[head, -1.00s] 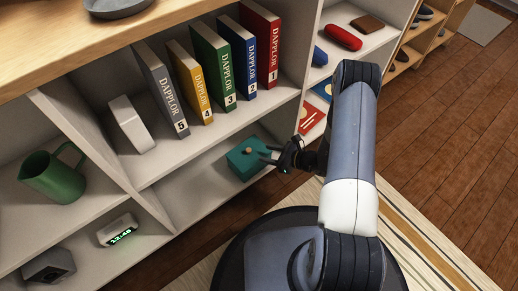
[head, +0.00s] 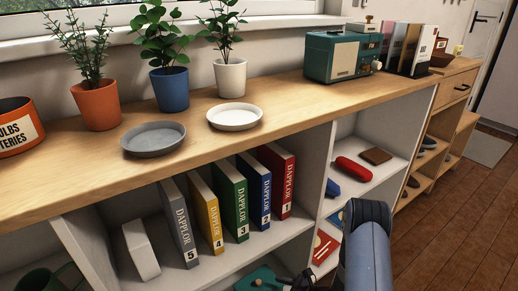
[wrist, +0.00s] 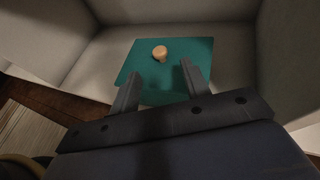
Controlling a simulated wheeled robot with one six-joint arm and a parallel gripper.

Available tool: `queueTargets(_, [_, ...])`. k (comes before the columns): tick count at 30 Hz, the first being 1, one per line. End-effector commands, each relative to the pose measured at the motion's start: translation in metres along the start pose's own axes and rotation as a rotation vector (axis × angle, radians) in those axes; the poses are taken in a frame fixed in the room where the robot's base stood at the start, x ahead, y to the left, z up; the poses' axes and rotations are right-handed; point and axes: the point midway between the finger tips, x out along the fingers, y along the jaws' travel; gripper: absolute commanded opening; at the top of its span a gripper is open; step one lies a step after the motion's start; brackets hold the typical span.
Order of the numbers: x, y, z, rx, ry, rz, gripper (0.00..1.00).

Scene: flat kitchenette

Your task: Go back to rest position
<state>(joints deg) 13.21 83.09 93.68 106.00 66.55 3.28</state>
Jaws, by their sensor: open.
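In the wrist view my gripper (wrist: 160,90) is open, its two fingers apart and nothing between them. Beyond the fingertips sits a teal box (wrist: 185,55) with a round wooden knob (wrist: 160,52) on top, inside a pale shelf compartment. In the head view only the top of the teal box (head: 258,279) shows at the bottom edge, and my gripper (head: 300,281) is a dark shape just right of it, partly cut off. Whether the fingers touch the box is not clear.
Numbered books (head: 230,200) stand in the compartment above. Right of them lie a red case (head: 353,169) and a brown wallet (head: 376,156). The wooden top (head: 290,105) carries potted plants, two plates and a teal radio (head: 340,55). Wooden floor (head: 440,230) is clear at right.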

Motion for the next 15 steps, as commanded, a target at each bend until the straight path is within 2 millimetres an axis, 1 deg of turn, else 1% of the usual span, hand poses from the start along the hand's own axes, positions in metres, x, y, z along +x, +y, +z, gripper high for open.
queueTargets(1, [0.012,0.001,-0.003,-0.002,0.000,0.005,0.45])
queueTargets(6, [0.042,0.001,-0.003,-0.003,-0.001,0.004,0.45])
queueTargets(12, [0.067,0.001,-0.002,-0.002,0.000,0.002,0.45])
queueTargets(15, [0.073,0.001,-0.001,0.001,0.000,0.001,0.45])
